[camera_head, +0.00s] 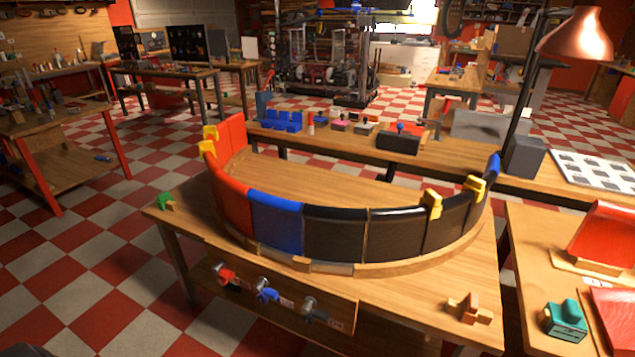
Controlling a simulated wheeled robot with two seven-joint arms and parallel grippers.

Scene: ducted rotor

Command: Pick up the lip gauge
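No thing here is marked as the lip gauge, and I cannot tell for certain which one it is. Small loose candidates are a stepped wooden block (468,309) on the right front of the near table, a small green piece (166,201) at its left corner, and a teal block (565,320) on the right bench. A curved duct wall of red, blue and black panels (335,234) stands on a wooden ring on the near table (400,292). Yellow clips (432,203) sit on its top edge. Neither of my grippers is in view.
Tools with red, blue and black parts (267,291) hang on the table's front board. A bench behind (350,150) holds blue bins (282,120), small parts and a grey box (525,157). Red curved panels (604,236) lie on the right bench. Checkered floor is open at left.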

